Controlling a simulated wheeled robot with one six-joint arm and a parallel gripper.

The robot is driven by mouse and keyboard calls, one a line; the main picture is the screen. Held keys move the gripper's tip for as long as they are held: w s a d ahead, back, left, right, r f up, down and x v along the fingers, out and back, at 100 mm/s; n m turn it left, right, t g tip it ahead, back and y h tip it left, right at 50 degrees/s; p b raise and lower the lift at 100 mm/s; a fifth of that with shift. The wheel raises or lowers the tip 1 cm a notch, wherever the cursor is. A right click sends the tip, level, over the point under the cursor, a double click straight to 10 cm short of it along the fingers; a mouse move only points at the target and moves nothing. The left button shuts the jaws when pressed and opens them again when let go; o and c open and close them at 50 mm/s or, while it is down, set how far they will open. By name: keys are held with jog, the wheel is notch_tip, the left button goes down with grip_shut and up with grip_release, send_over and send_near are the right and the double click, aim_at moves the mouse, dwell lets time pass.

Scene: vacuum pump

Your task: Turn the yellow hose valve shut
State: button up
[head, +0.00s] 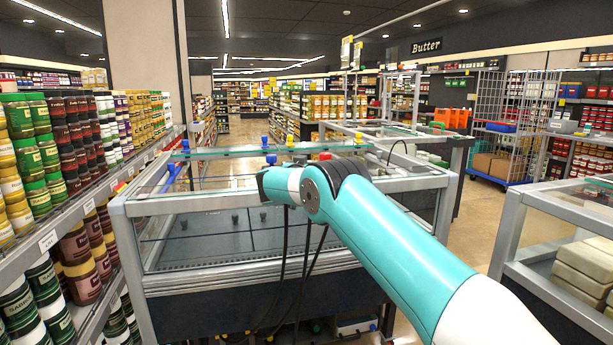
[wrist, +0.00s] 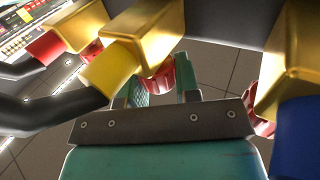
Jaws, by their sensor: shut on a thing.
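In the wrist view, the yellow hose valve shows as a yellow sleeve (wrist: 110,70) in a gold metal body (wrist: 150,32). Its red ribbed knob (wrist: 158,78) sits under the body. My gripper (wrist: 161,88) has its two teal fingers on either side of this knob, shut on it. I cannot tell the valve's exact turn angle. In the head view, my arm reaches over the glass-topped case, and the gripper itself is hidden.
A red-sleeved valve (wrist: 48,47) is at the wrist view's left, and a blue-sleeved one (wrist: 298,125) close on the right. A black hose (wrist: 50,112) runs at left. In the head view, a glass-topped case (head: 150,285) stands below my arm, with jar shelves (head: 75,205) left.

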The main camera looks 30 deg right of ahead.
jog(key=shift+g, duration=0.3)
jog(key=o, duration=0.9)
jog(key=shift+o, duration=0.2)
jog(key=shift+a, duration=0.1)
jog(key=b+v, duration=0.4)
jog(key=v, duration=1.3)
jog(key=shift+a+f+b, duration=0.15)
jog(key=shift+f+b, duration=0.1)
jog(key=shift+b, duration=0.05)
jog(key=shift+s, duration=0.1)
